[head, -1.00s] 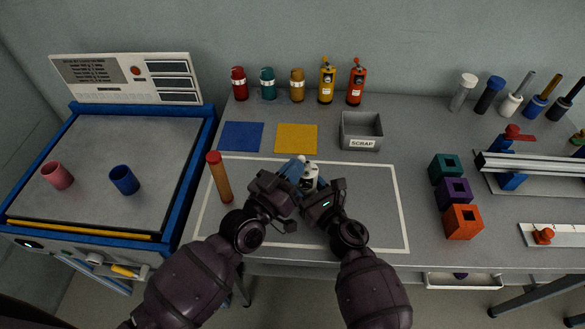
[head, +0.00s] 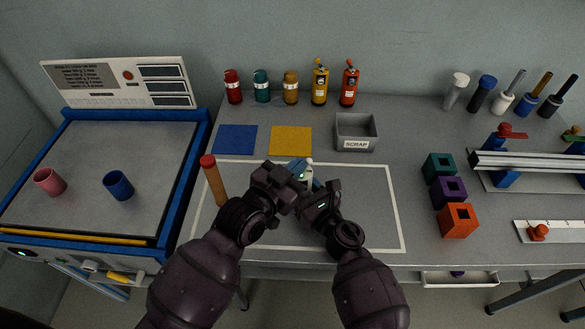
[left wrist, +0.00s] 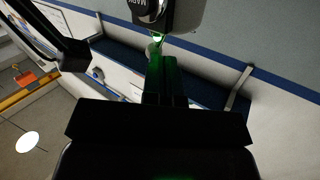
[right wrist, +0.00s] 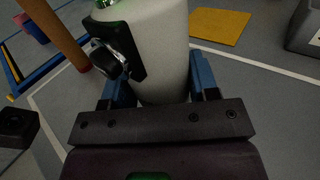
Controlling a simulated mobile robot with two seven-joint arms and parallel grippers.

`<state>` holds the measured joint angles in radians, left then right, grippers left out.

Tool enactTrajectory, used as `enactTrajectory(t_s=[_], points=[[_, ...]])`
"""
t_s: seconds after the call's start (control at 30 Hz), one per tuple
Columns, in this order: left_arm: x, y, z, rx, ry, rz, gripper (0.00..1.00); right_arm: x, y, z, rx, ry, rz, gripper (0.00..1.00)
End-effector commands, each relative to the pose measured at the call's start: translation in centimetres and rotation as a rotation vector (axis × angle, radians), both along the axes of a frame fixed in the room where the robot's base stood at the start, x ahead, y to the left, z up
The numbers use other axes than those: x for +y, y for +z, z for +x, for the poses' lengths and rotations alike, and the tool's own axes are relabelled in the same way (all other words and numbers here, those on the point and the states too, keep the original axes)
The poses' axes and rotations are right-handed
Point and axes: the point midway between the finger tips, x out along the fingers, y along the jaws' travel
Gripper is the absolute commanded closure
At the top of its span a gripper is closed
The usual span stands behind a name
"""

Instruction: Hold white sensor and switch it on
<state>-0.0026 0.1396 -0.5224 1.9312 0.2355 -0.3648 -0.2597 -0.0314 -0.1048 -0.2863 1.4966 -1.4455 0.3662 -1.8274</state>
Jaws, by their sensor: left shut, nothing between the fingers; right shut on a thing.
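The white sensor (right wrist: 160,45) is a white cylinder with a black bracket and metal switch (right wrist: 112,52) on its side. My right gripper (right wrist: 162,88) is shut on it, a blue finger on each side. In the head view the sensor (head: 309,171) shows only partly between my two grippers, above the outlined mat area. My left gripper (head: 298,166) is shut and empty beside it. In the left wrist view its closed fingertips (left wrist: 160,62) look green-lit, just below a pale body with a black label (left wrist: 150,10). I cannot tell whether they touch it.
An orange red-capped cylinder (head: 214,182) stands left of my left gripper. Blue (head: 236,139) and yellow (head: 290,141) mats and a scrap bin (head: 356,132) lie behind. Coloured blocks (head: 458,220) stand to the right. The right half of the white outline is clear.

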Motion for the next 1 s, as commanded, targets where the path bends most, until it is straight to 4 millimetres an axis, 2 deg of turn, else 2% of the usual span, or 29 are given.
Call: enactTrajectory(t_s=[0.2,0.37,0.8,1.0], points=[[0.2,-0.1,-0.2,0.002,0.0,-0.001,1.0,0.0,0.0,0.0,0.001,-0.001,0.0,0.72],[1.0,0.2,-1.4,0.002,0.0,0.0,1.0,0.0,0.0,0.0,0.001,-0.001,0.0,0.72],[5.3,2.1,-8.3,0.003,0.001,0.002,1.0,0.0,0.0,0.0,0.001,-0.001,0.0,0.72],[6.8,2.7,-10.6,0.003,0.001,0.001,1.0,0.0,0.0,0.0,0.001,-0.001,0.0,0.72]])
